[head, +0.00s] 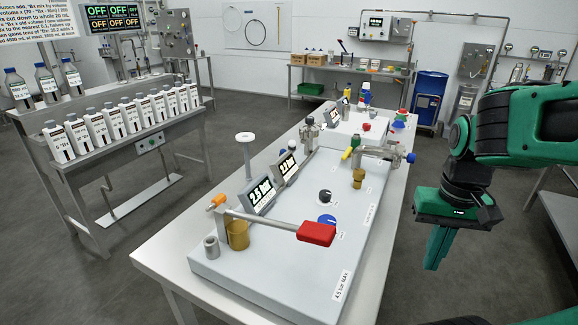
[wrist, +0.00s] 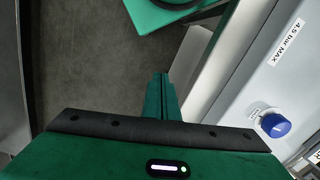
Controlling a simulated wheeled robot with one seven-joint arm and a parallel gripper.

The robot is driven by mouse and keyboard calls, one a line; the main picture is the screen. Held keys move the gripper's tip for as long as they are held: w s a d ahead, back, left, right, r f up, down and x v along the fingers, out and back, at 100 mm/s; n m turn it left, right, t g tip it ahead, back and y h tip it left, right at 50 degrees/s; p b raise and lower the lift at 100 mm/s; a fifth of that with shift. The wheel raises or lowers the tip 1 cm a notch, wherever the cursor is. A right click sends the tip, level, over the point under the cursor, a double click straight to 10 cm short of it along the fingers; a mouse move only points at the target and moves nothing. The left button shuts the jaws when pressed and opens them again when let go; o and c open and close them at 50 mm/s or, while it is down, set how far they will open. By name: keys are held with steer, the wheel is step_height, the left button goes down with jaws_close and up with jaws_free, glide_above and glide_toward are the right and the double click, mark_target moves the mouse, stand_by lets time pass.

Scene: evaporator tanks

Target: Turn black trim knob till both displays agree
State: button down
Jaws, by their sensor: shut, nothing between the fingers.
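The black trim knob (head: 325,196) stands on the pale panel (head: 300,265) in the head view, just behind a blue knob (head: 327,221). The near display (head: 259,194) seems to read 2.5 bar. The farther display (head: 286,166) shows a bar value starting with 2, its last digit unclear. My gripper (head: 437,250) hangs off the bench's right edge, well right of the black knob, shut and empty. In the wrist view its fingers (wrist: 160,97) are together over the floor. The blue knob (wrist: 275,125) shows there at the right; the black knob does not.
A red-handled lever (head: 316,233) reaches across the panel's near part. A brass fitting (head: 358,178) and grey valve pipework (head: 380,153) stand on the panel's right side, behind the black knob. Clear floor lies around my gripper.

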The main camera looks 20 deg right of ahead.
steer(key=c, duration=2.4)
jaws_free()
steer(key=shift+c, duration=0.2)
steer(key=o, duration=1)
steer(key=shift+w+r+n, duration=0.1)
steer(key=shift+r+n, duration=0.3)
steer(key=shift+r, duration=0.5)
steer(key=n, duration=1.3)
glide_toward(326, 192)
step_height(326, 192, down, 8)
steer(key=shift+a+f, duration=0.1)
steer(key=shift+a, duration=0.05)
steer(key=c, duration=1.1)
